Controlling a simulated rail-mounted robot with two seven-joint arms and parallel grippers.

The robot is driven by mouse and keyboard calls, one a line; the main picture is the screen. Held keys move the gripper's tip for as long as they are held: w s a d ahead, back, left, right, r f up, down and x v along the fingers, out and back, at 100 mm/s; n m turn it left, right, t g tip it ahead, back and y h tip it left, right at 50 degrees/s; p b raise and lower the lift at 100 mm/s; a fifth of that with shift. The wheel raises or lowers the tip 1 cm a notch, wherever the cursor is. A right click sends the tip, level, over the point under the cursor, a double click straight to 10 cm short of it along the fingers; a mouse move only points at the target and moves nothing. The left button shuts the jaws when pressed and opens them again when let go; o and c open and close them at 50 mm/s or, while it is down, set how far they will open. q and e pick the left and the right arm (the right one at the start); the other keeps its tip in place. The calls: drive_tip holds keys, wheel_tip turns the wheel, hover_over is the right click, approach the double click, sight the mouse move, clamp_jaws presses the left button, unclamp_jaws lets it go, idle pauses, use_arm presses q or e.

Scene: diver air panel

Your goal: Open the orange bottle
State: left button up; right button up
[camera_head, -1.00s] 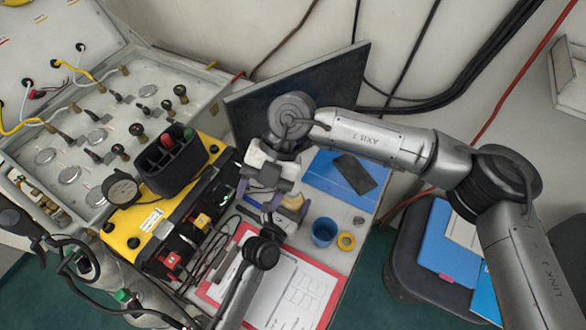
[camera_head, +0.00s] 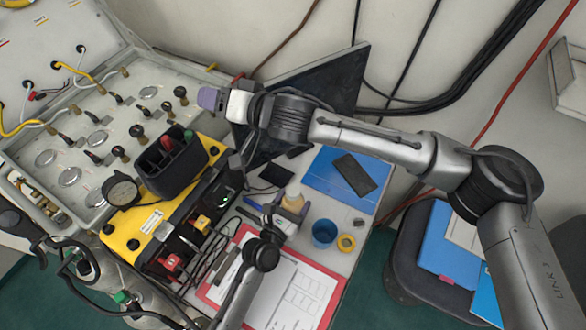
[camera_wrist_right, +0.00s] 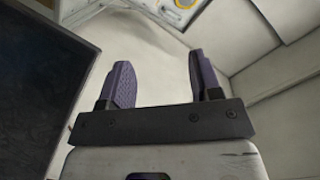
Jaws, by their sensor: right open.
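A blue folder (camera_head: 325,176) with a dark flat item lies behind. A red clipboard (camera_head: 322,312) lies in front. The yellow case (camera_head: 122,228) and dark monitor (camera_head: 345,85) bound the table.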

wheel_tip(320, 180, down, 5)
drive_tip(key=d+m+h, duration=0.2)
drive_tip(key=m+h, duration=0.2)
drive_tip(key=m+g+h, duration=0.4)
drive_tip(key=g+h, duration=0.3)
drive_tip(key=h, duration=0.2)
hover_over(293, 190)
drive_tip(key=a, duration=0.1)
wheel_tip(293, 190, down, 8)
drive_tip(key=shift+w+f, duration=0.1)
drive_tip(key=shift+f, duration=0.15)
drive_tip(key=shift+d+f+m+g+h, duration=0.15)
drive_tip(key=shift+d+m+g+h, duration=0.2)
drive_tip(key=shift+d+h, duration=0.2)
drive_tip(key=shift+f, duration=3.9)
